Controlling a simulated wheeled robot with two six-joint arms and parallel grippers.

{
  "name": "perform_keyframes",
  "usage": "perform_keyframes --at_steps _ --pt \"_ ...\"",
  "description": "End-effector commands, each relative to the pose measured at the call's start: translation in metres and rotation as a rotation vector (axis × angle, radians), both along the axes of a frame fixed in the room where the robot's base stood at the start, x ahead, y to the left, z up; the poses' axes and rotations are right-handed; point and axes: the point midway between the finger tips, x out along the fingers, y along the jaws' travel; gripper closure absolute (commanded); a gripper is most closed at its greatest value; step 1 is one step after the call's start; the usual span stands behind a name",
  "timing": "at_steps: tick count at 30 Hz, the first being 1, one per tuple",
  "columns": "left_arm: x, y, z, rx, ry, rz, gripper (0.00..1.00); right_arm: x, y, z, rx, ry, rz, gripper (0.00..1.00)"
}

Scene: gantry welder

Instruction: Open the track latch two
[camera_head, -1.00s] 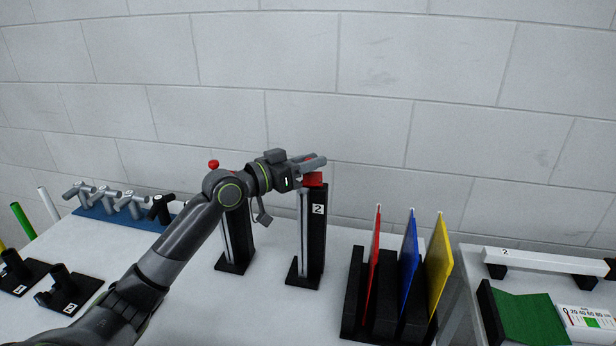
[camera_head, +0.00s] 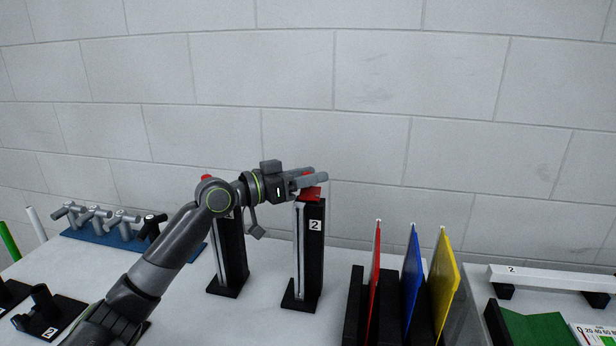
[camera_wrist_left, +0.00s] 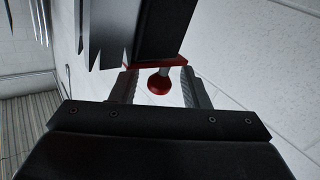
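Track latch two is a black upright post (camera_head: 313,255) with a white "2" label, a silver rail and a red cap (camera_head: 310,196). A red ball knob on a short pin stands out from the red cap; it shows in the left wrist view (camera_wrist_left: 158,84). My left gripper (camera_head: 318,177) is at the top of this post, just above the cap in the head view. Its fingers are open, one on each side of the knob (camera_wrist_left: 159,90), with gaps visible between knob and fingers. My right gripper is not in view.
A second black post (camera_head: 229,258) stands left of latch two, its top partly hidden by my left arm. Red, blue and yellow plates (camera_head: 409,280) stand in a black rack to the right. Grey handles on a blue base (camera_head: 100,238) are at the left. A wall (camera_head: 400,100) is behind.

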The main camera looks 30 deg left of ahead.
Motion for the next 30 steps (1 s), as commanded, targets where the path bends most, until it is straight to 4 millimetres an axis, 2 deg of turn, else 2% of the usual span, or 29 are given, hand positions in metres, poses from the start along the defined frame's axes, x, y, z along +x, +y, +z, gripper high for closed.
perform_keyframes --at_steps 7,10,21,25,30 --pt "0.000 0.000 0.001 -0.001 -0.001 0.000 0.59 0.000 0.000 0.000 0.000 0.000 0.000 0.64" --pt "0.000 0.000 0.008 0.000 -0.003 -0.001 0.59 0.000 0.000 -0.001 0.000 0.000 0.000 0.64" --pt "0.000 0.000 0.076 0.001 -0.005 0.000 0.59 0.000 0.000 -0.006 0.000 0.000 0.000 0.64" --pt "0.000 0.000 0.091 0.001 -0.003 0.000 0.59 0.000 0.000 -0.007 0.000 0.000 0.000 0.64" --pt "0.000 0.000 0.100 -0.001 0.000 0.001 0.59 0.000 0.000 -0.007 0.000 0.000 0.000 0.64"
